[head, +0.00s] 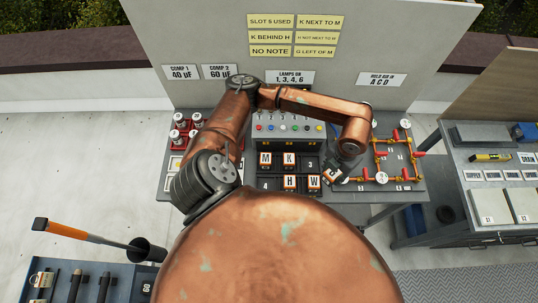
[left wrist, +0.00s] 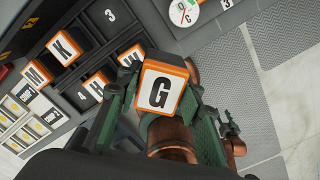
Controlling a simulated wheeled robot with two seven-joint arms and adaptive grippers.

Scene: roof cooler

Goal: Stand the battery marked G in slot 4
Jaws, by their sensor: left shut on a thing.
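The battery marked G (left wrist: 158,90) is an orange block with a white lettered face. My left gripper (left wrist: 162,82) is shut on it, with a green finger on each side. In the head view my left gripper (head: 336,172) is low at the right end of the battery rack, beside the W battery, and the held block looks tilted there. The black rack (head: 277,171) has numbered slots in two rows. Slot 4 (head: 265,186), at the front left, shows its number and looks empty.
Batteries M (head: 265,159) and K (head: 290,159) stand in the back row, H (head: 289,182) and W (head: 313,180) in front. Slot 3 (head: 310,163) looks empty. A pipe panel with red valves (head: 395,160) is close right. A lamp box (head: 288,127) stands behind.

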